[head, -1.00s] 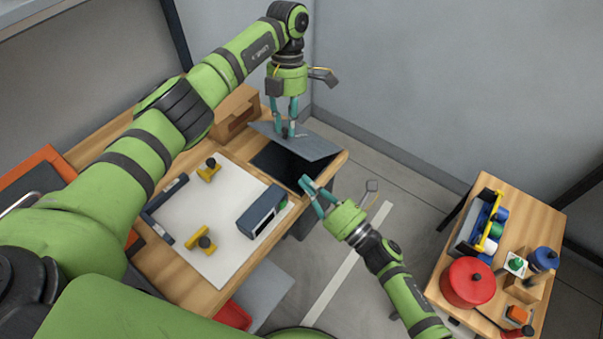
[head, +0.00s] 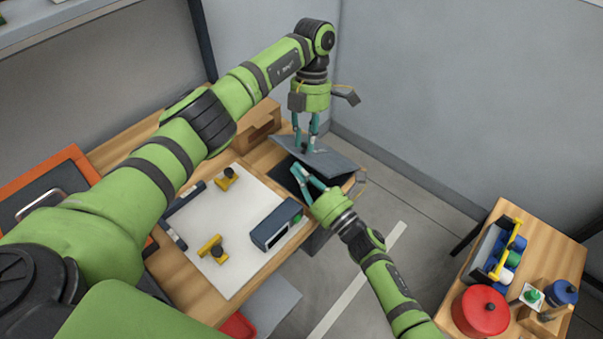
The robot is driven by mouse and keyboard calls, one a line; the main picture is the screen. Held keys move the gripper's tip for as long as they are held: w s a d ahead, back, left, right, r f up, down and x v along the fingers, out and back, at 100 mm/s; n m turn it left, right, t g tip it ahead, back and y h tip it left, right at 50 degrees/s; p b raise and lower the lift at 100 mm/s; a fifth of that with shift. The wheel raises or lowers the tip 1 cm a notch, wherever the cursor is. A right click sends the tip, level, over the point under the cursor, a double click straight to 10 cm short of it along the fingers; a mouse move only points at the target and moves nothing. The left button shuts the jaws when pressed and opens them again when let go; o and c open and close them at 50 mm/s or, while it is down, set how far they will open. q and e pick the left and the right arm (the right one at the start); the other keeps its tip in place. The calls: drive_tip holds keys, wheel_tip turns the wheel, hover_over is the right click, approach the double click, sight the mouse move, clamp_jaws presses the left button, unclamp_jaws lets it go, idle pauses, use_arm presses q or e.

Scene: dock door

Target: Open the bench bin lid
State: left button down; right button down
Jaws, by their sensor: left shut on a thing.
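The grey bin lid (head: 335,160) is raised and tilted at the far right end of the wooden bench (head: 196,290). The dark bin opening (head: 283,170) shows below it. My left gripper (head: 308,149) is above the lid, shut on the lid's small dark knob, which is mostly hidden between the fingers. My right gripper (head: 296,169) is in front of the lid, with its fingertips over the opening near the lid's lower side. Whether its fingers touch the lid, or how far apart they are, is unclear.
A white mat (head: 205,215) holds yellow fixtures (head: 212,248) and a blue-grey box (head: 275,226). A side table (head: 545,262) at right carries a red pot (head: 480,310) and a tote (head: 492,250). Floor between is clear.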

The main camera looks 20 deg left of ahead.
use_arm(q)
drive_tip(key=shift+f, duration=0.1)
use_arm(e)
drive_tip(key=shift+w+d+r, duration=0.1)
drive_tip(key=shift+w+r, duration=0.2)
drive_tip(key=shift+r, duration=0.2)
drive_tip(key=shift+w+d+r, duration=0.1)
drive_tip(key=shift+w+r, duration=0.15)
drive_tip(key=shift+r, duration=0.2)
use_arm(q)
drive_tip(key=c, duration=1.3)
unclamp_jaws()
drive_tip(key=shift+o, duration=1.2)
drive_tip(key=shift+d+f, duration=0.1)
use_arm(e)
drive_tip(key=shift+w+d, duration=0.1)
